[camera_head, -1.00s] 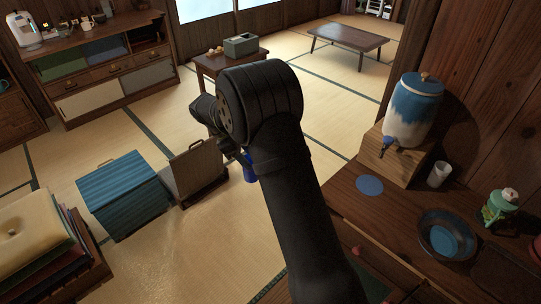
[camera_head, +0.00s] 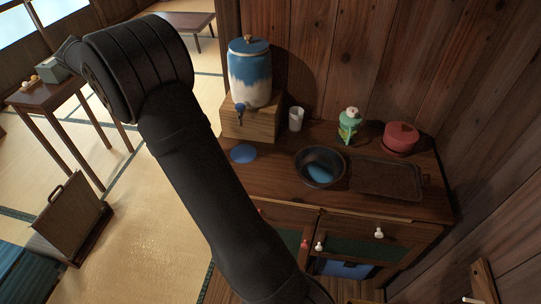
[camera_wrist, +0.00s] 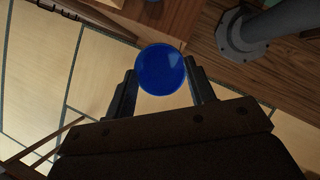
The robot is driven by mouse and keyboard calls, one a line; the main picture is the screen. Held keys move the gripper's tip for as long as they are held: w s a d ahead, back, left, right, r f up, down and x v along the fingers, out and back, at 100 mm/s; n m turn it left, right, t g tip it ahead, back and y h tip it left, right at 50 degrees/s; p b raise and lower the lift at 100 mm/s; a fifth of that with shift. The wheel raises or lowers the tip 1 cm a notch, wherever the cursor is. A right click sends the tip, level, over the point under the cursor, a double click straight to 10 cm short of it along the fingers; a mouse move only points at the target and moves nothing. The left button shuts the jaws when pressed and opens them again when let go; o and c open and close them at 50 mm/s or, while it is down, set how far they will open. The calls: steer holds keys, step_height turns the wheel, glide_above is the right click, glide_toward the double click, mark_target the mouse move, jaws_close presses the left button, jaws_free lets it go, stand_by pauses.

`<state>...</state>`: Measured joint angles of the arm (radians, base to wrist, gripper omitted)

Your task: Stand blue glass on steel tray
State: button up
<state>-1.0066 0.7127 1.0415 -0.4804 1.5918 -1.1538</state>
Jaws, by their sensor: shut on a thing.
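The blue glass (camera_wrist: 161,71) shows as a round blue shape between the two dark fingers of my gripper (camera_wrist: 160,68) in the wrist view. The gripper is shut on it and holds it up above the floor. In the head view the gripper and glass are hidden behind my black arm. A dark, flat rectangular tray (camera_head: 387,178) with raised edges lies on the wooden counter, to the right of a dark bowl. It looks empty. It is the only tray in view; its metal is hard to tell. The glass is well apart from it.
On the counter (camera_head: 260,183) are the dark bowl (camera_head: 306,174) with something blue inside, a blue disc (camera_head: 243,153), a white cup (camera_head: 296,118), a green-and-white bottle (camera_head: 349,124) and a red pot (camera_head: 400,137). A blue-and-white dispenser (camera_head: 249,75) stands on a wooden block. Wooden walls rise behind.

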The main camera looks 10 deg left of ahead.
steer(key=w+d+r, duration=0.1)
steer(key=w+d, duration=0.4)
steer(key=d, duration=0.4)
steer(key=w+d+r+m, duration=0.1)
steer(key=w+d, duration=0.4)
steer(key=d, duration=0.3)
steer(key=w+d+r, duration=0.2)
steer(key=w+d, duration=0.3)
steer(key=d, duration=0.4)
steer(key=w+d+f, duration=0.1)
steer(key=d+f, duration=0.1)
steer(key=d, duration=0.5)
steer(key=w+d+f, duration=0.1)
steer(key=d+f, duration=0.1)
steer(key=d, duration=0.6)
steer(key=s+d+f+m, duration=0.1)
steer(key=s+d+f, duration=0.3)
steer(key=d, duration=0.8)
steer(key=s+d+f+g, duration=0.1)
steer(key=s+d, duration=0.5)
steer(key=d, duration=0.6)
steer(key=s+d+f+m, duration=0.1)
steer(key=s+d+f, duration=0.25)
steer(key=d, duration=0.85)
steer(key=w+a+f, duration=0.6)
steer(key=w+f, duration=0.2)
steer(key=f, duration=0.2)
steer(key=shift+w+h, duration=0.3)
steer(key=shift+h, duration=0.1)
